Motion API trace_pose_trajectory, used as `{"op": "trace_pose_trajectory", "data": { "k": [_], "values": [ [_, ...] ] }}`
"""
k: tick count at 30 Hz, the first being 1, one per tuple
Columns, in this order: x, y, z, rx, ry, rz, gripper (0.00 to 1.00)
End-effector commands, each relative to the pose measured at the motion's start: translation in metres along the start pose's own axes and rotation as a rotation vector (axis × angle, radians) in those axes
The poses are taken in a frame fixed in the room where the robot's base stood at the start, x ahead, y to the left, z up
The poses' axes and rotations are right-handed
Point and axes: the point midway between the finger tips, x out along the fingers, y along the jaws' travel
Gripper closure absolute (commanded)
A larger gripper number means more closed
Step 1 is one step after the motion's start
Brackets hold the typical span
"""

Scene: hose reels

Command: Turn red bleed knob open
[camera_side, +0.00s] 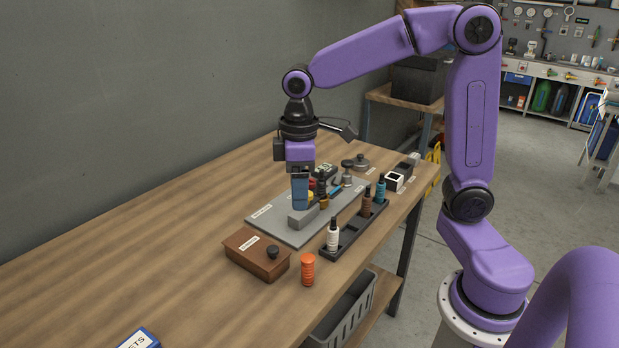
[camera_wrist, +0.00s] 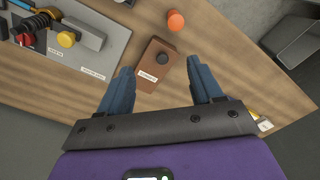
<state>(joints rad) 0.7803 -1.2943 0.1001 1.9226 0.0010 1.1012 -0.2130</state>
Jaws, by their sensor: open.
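The red knob (camera_wrist: 25,40) is at the far left of the wrist view, on a fixture on the grey plate (camera_wrist: 98,52). A yellow knob (camera_wrist: 66,39) is to its right on a grey block. In the side view, a bit of red knob (camera_side: 312,183) shows just right of my gripper (camera_side: 300,206), which partly hides the fixture. My gripper points down above or beside the grey block. In the wrist view, its blue fingers (camera_wrist: 161,64) are spread wide with nothing between them; the red knob is well outside them, to the left.
A brown box (camera_side: 248,256) with a black knob and an orange cylinder (camera_side: 308,269) stand in front of the plate. A black rack (camera_side: 345,241) with several bottles lies right of it, near the table edge.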

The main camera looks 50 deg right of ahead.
Motion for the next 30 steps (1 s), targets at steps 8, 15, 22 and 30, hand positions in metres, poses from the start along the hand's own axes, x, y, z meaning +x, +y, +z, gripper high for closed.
{"op": "trace_pose_trajectory", "data": {
  "k": [8, 15, 22, 30],
  "values": [
    [-0.004, 0.121, -0.031, 0.198, -0.009, 0.002, 0.35],
    [0.001, 0.231, -0.014, 0.36, -0.015, 0.002, 0.35],
    [0.008, 0.311, 0.026, 0.484, -0.017, 0.002, 0.35],
    [0.014, 0.339, 0.048, 0.529, -0.019, 0.001, 0.35]
  ]
}}
